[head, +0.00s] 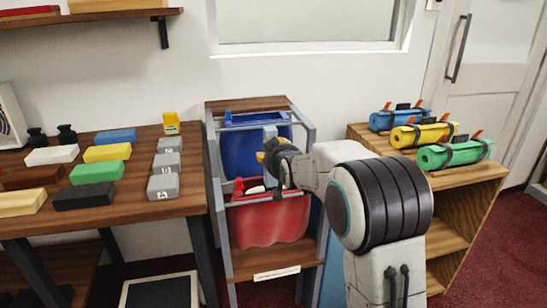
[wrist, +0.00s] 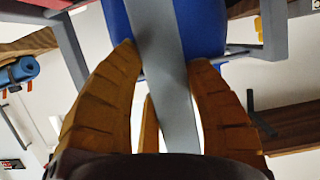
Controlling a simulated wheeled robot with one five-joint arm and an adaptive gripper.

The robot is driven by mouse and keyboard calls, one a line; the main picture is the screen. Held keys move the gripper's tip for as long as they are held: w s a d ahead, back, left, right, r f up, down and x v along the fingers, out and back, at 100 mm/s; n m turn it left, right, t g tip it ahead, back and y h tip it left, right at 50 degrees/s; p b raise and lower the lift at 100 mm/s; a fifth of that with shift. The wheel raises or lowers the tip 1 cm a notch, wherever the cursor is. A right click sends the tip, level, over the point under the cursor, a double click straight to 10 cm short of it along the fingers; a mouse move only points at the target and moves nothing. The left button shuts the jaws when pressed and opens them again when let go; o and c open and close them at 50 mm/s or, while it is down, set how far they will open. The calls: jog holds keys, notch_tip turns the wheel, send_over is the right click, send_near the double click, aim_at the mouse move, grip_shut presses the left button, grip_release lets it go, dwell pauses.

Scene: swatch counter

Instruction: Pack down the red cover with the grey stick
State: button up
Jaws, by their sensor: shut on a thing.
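The red cover (head: 268,222) hangs in the front bay of a grey-framed rack, with some white and dark matter showing at its open top. My gripper (head: 264,156) is above the rack, over the area between the red cover and the blue cover (head: 250,148) behind it. Its yellow fingers are shut on the grey stick (wrist: 178,90), which runs between them in the wrist view. A grey end of the stick (head: 270,131) shows just above the gripper in the head view. The stick's lower end is hard to make out behind my wrist.
The rack's grey frame (head: 216,165) stands around both covers. A wooden table (head: 130,198) with coloured and lettered blocks is at the left. A low shelf (head: 478,178) with blue, yellow and green rolls is at the right. A wall shelf (head: 100,14) hangs at the upper left.

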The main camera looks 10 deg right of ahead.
jog(key=shift+r+p, duration=1.45)
jog(key=shift+r, duration=1.1)
